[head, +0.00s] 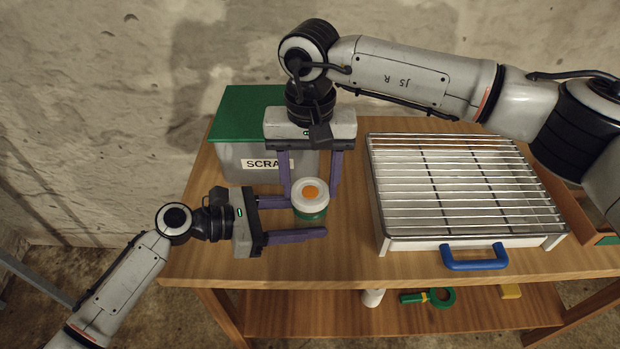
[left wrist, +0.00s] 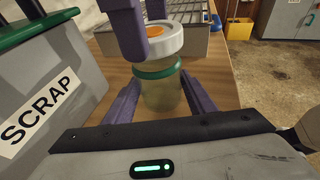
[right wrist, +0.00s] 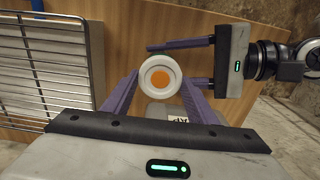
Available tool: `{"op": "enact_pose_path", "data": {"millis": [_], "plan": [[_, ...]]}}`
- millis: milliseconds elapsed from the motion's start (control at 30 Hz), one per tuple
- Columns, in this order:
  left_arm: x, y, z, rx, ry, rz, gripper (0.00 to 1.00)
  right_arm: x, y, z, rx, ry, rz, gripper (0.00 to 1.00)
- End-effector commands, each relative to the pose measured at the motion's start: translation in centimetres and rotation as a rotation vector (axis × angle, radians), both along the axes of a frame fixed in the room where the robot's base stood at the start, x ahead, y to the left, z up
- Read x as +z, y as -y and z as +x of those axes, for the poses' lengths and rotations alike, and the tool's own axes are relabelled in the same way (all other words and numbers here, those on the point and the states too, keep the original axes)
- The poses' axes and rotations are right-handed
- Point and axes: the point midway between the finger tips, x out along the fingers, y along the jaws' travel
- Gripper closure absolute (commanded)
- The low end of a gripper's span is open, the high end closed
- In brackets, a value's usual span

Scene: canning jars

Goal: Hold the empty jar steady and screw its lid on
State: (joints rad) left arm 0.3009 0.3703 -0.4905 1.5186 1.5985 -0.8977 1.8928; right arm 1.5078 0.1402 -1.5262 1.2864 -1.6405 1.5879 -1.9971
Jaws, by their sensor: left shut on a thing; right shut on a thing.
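The glass jar (left wrist: 162,95) with a green band stands upright on the wooden table, in the middle of the head view. The white lid (head: 310,187) with an orange centre sits at the jar's mouth; it also shows from above in the right wrist view (right wrist: 147,78). I cannot tell how far it is threaded. My left gripper (head: 316,217) comes in from the left, low, and is shut around the jar's body. My right gripper (head: 311,187) points down from above and is shut on the lid's sides. The jar appears empty in the left wrist view.
A grey scrap bin (head: 236,160) with a green top stands behind left of the jar. A wire rack on a white tray (head: 470,243) with a blue handle fills the table's right. A green ring-shaped tool (head: 440,298) lies on the lower shelf. The table front is clear.

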Motion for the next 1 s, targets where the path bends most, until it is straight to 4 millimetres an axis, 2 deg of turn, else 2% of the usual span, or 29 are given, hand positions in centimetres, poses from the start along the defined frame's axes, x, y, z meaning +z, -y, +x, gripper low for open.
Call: {"op": "enact_pose_path", "data": {"millis": [733, 767, 900, 1000], "plan": [[0.05, 0.01, 0.01, 0.0, 0.0, -0.001, 0.69, -0.51, -0.02, -0.01, 0.0, -0.001, 0.0, 0.68], [0.06, 0.01, 0.01, 0.0, 0.0, -0.001, 0.69, -0.5, -0.03, 0.0, 0.0, 0.0, 0.0, 0.51], [0.05, 0.01, 0.02, 0.0, 0.0, -0.001, 0.69, -0.47, -0.03, 0.0, 0.0, 0.0, 0.0, 0.74], [0.05, 0.01, 0.02, 0.001, 0.001, -0.001, 0.69, -0.45, -0.03, 0.0, -0.022, 0.0, 0.0, 0.74]]}}
